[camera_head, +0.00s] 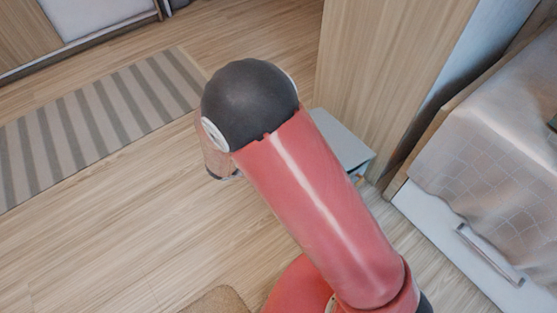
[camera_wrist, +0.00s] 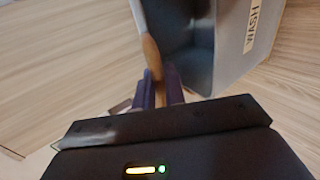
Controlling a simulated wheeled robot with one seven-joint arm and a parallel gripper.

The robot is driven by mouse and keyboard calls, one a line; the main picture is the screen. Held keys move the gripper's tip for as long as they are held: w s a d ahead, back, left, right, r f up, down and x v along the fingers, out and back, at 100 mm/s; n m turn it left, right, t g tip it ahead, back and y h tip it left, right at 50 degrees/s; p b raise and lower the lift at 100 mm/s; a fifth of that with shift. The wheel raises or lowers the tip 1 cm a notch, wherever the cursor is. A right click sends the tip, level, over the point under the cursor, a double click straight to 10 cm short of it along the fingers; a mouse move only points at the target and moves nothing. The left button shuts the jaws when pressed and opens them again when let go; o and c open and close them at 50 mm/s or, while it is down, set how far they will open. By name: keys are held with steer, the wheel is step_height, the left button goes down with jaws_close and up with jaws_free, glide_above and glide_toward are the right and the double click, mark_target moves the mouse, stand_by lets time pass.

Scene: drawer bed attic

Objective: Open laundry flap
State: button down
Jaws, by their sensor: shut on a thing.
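A thin pale flap edge with a rounded brown wooden grip (camera_wrist: 152,55) stands at the left side of the opening. My gripper (camera_wrist: 158,80) is shut on this wooden grip, its two dark fingers on either side of it. In the head view, the light grey top of the box (camera_head: 345,142) shows beside my arm. My gripper is hidden behind my arm there.
A tall wooden cabinet (camera_head: 385,70) rises right behind the box. A bed with a checked cover (camera_head: 490,160) and a white drawer front (camera_head: 455,245) stands at the right. A striped rug (camera_head: 90,125) lies on the left, with open wooden floor (camera_head: 110,235) in front.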

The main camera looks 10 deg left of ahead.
steer(key=w+d+r+g+y+p, duration=0.1)
steer(key=w+d+r+p, duration=0.2)
steer(key=w+d+r, duration=0.2)
steer(key=w+d+r+g+y+p, duration=0.1)
steer(key=w+d+r+g+p, duration=0.1)
steer(key=w+d+r+p, duration=0.2)
steer(key=shift+w+d+r+g+y+p, duration=0.5)
steer(key=shift+w+r, duration=1.05)
steer(key=shift+r, duration=2.25)
steer(key=shift+d, duration=0.15)
steer(key=c, duration=1.5)
jaws_free()
steer(key=shift+c, duration=0.2)
steer(key=v, duration=0.7)
steer(key=shift+s+r, duration=0.25)
steer(key=shift+s, duration=0.05)
